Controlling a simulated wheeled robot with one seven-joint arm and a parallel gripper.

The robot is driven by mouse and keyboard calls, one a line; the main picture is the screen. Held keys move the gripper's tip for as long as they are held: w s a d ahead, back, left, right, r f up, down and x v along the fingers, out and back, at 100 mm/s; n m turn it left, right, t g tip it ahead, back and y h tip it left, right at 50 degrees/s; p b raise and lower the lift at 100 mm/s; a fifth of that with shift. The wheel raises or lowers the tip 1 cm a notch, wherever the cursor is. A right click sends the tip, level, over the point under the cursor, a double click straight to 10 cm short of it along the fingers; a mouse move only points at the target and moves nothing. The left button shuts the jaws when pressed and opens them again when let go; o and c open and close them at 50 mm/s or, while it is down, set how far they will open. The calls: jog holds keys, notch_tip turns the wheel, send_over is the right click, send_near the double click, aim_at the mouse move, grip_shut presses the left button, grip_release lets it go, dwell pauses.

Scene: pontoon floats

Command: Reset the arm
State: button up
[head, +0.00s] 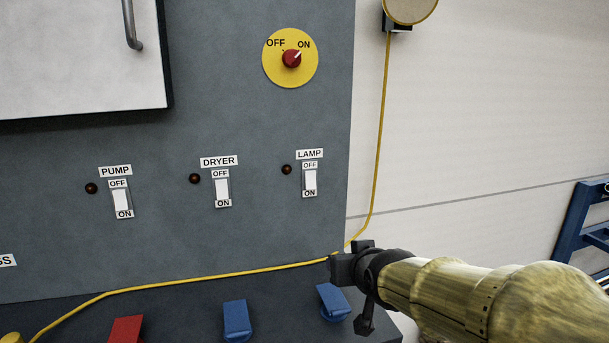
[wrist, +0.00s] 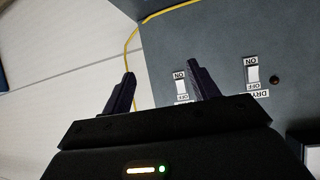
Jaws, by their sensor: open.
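My arm reaches in from the lower right in the head view. My gripper (head: 342,264) is in front of the panel's lower right edge, below the LAMP switch (head: 310,181). In the wrist view my gripper (wrist: 162,76) shows two dark fingers spread apart with nothing between them. The LAMP switch (wrist: 181,87) appears upside down just beyond the fingers, and the DRYER switch (wrist: 252,75) lies to its right. I cannot tell whether the gripper touches the yellow cable (head: 200,278) passing behind it.
The grey panel (head: 220,110) also carries a PUMP switch (head: 121,199) and a red knob (head: 292,58) pointing toward ON. Blue blocks (head: 236,318) and a red block (head: 126,329) sit on the dark ledge below. A blue frame (head: 575,232) stands at right.

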jog(key=s+d+f+g+h+b, duration=0.1)
jog(key=s+d+f+g, duration=0.15)
jog(key=s+f, duration=0.4)
jog(key=s+d+f+m+g+b, duration=0.15)
jog(key=s+f+g, duration=0.25)
jog(key=f, duration=0.6)
jog(key=s+d+f+g+h+b, duration=0.1)
jog(key=s+d+f+g, duration=0.15)
jog(key=s+f, duration=0.45)
notch_tip(320, 180, up, 14)
jog(key=w+p, duration=0.2)
jog(key=p, duration=1.3)
jog(key=shift+p, duration=0.35)
jog(key=shift+a, duration=0.1)
